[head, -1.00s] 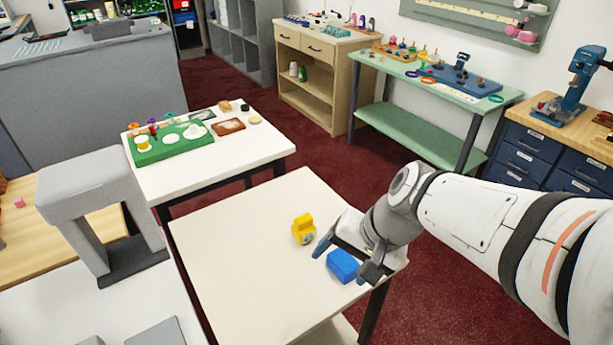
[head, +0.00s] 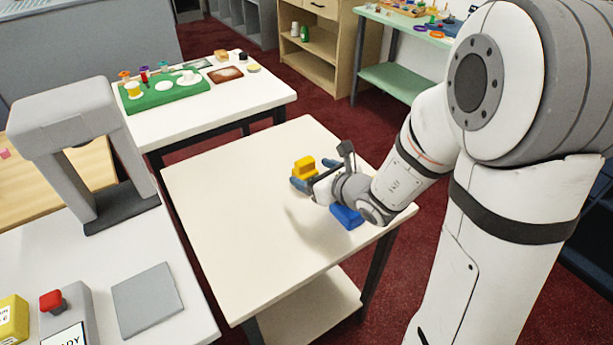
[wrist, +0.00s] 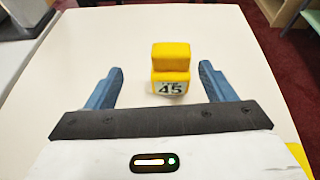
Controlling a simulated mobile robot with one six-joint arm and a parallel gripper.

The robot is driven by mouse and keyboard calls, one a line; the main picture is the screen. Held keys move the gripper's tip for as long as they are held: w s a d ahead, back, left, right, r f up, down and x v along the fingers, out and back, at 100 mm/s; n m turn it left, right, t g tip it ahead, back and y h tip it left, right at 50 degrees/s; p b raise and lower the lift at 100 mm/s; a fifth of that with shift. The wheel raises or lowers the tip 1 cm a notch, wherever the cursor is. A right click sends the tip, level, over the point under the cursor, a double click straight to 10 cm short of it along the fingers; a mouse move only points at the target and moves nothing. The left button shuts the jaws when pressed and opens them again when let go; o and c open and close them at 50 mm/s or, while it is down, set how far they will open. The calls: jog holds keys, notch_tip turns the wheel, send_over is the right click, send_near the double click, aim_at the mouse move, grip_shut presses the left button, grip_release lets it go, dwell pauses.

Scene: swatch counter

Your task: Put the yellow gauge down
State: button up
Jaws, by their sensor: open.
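The yellow gauge (head: 304,167) stands on the cream table (head: 215,200), just beyond my fingertips. In the wrist view the yellow gauge (wrist: 171,68) has a stepped shape and a white label reading 45. My gripper (head: 303,180) is open and low over the table. In the wrist view its two blue fingers (wrist: 160,78) point toward the gauge, which sits between and slightly ahead of them, with clear space on both sides. A blue block (head: 346,217) lies on the same table, partly hidden under my wrist.
A white table with a green tray (head: 165,94) stands behind. At the left are a grey arch-shaped stand (head: 75,105), a grey square plate (head: 147,297), a red button (head: 52,300) and another yellow block (head: 12,318). The cream table's left and front parts are clear.

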aim_at(301, 165)
jog(key=shift+w+d+f+m+h, duration=0.25)
jog(key=shift+w+f+m+h, duration=0.15)
jog(key=shift+f+m, duration=0.2)
jog(key=x, duration=0.7)
jog(key=shift+w+a+r, duration=0.1)
jog(key=shift+w+r, duration=0.1)
jog(key=shift+w, duration=0.15)
jog(key=shift+c, duration=0.2)
jog(key=c, duration=1.2)
